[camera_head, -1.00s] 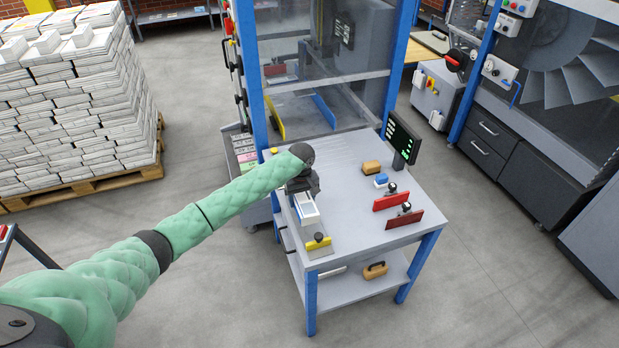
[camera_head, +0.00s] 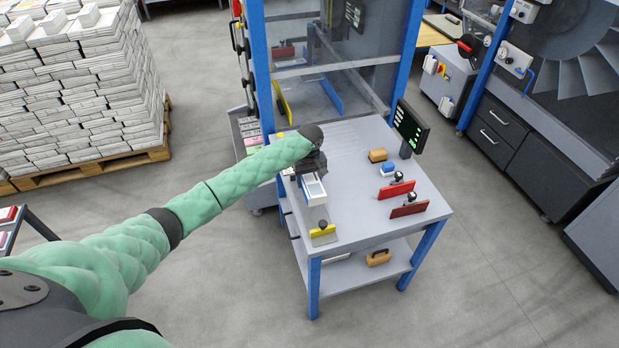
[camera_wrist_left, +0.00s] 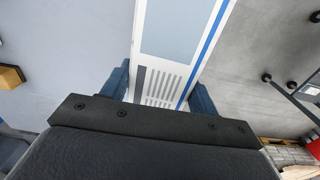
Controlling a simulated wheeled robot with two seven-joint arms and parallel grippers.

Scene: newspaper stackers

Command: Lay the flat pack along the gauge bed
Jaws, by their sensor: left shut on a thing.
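The flat pack is a white, long, narrow piece with a pale grey-blue panel and a blue stripe. In the head view the pack (camera_head: 313,188) is over the left edge of the blue-legged table (camera_head: 352,215). My left gripper (camera_head: 312,172) is shut on it. In the left wrist view the pack (camera_wrist_left: 176,35) stands between the two blue fingers of the gripper (camera_wrist_left: 163,92), with table at left and floor at right. I cannot tell whether the pack touches the table top. I cannot clearly pick out the gauge bed. My right gripper is not in view.
A yellow block with a black knob (camera_head: 322,235) is at the front left of the table. Two red plates with knobs (camera_head: 397,188) are at the right. A tan block (camera_head: 378,155), blue-and-white piece (camera_head: 387,170) and black panel (camera_head: 411,127) stand behind. The middle is clear.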

